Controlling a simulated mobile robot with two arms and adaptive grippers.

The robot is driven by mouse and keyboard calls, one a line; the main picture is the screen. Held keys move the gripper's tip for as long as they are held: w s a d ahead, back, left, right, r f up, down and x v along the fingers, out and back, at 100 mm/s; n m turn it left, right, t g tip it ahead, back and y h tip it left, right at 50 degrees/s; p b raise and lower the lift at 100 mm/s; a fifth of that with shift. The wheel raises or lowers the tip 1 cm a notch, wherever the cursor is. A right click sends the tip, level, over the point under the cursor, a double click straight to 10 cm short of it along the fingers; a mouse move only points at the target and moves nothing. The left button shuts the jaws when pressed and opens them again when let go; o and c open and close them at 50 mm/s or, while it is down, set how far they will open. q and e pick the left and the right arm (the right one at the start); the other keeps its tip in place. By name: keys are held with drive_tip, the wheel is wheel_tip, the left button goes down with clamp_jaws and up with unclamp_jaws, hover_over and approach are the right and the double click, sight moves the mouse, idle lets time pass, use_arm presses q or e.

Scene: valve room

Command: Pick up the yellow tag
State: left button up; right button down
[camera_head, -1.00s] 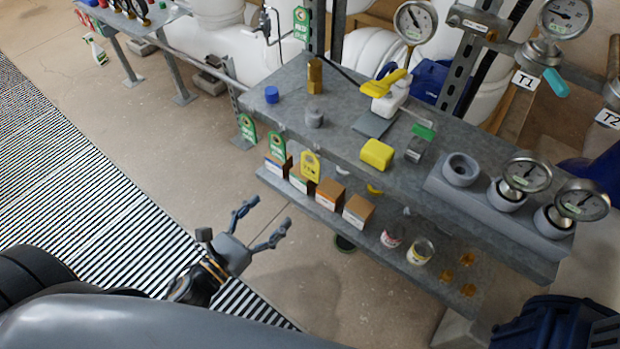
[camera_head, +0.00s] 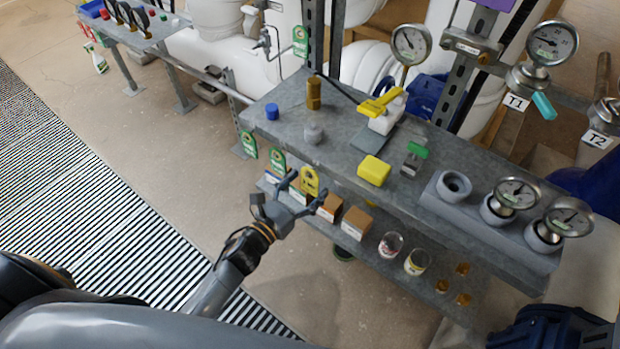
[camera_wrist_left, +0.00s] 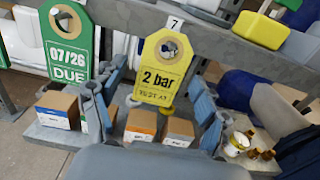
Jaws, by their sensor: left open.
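The yellow tag (camera_head: 309,181) hangs at the front edge of the grey workbench. In the left wrist view the yellow tag (camera_wrist_left: 165,68) reads "2 bar" and hangs below the number 7 label, with a hole near its top. My left gripper (camera_head: 303,184) is open at the tag. In the left wrist view its two fingers (camera_wrist_left: 158,100) stand apart, one on each side of the tag's lower part, with gaps to it. Nothing is held. My right gripper is not in view.
A green tag (camera_wrist_left: 68,45) hangs just left of the yellow one. Small boxes (camera_wrist_left: 178,131) stand on the lower shelf behind the tag, with jars (camera_head: 416,262) farther right. The upper bench (camera_head: 335,150) carries a yellow block (camera_head: 374,170) and gauges (camera_head: 517,193).

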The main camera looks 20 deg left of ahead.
use_arm(q)
drive_tip(key=shift+c, duration=0.4)
drive_tip(key=c, duration=0.8)
drive_tip(key=shift+r, duration=0.15)
drive_tip(key=shift+s+r+b, duration=0.1)
drive_tip(key=shift+b, duration=0.2)
drive_tip(key=shift+b+v, duration=1.7)
drive_tip(key=shift+v, duration=7.2)
